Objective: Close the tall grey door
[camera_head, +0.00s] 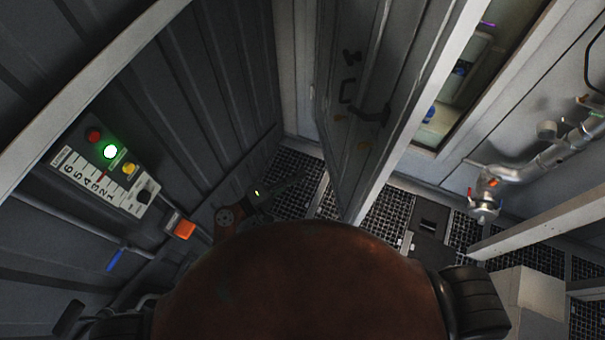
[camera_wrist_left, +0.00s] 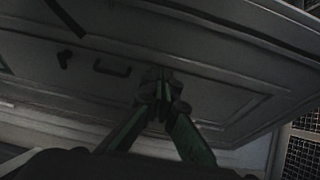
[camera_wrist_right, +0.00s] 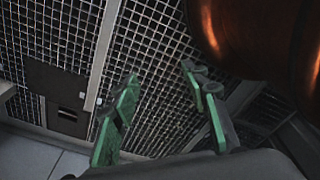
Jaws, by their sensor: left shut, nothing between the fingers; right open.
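The tall grey door (camera_head: 345,150) stands open in the middle of the head view, seen steeply from above with its edge toward me. Dark handles (camera_head: 372,112) sit on its face. My left gripper (camera_head: 298,180) is low to the left of the door, dark and hard to make out. In the left wrist view the door panel (camera_wrist_left: 215,95) fills most of the picture. There my left gripper (camera_wrist_left: 165,82) is shut and empty in front of it; I cannot tell whether it touches. My right gripper (camera_wrist_right: 160,75) is open and empty over the grating, outside the head view.
A control box (camera_head: 105,165) with lit green button is on the ribbed left wall. Behind the door is an opening (camera_head: 450,90) in the wall. Pipes with a valve (camera_head: 490,185) stick out at right. Grated floor (camera_head: 385,215) lies below; a pale post (camera_head: 545,225) stands at right.

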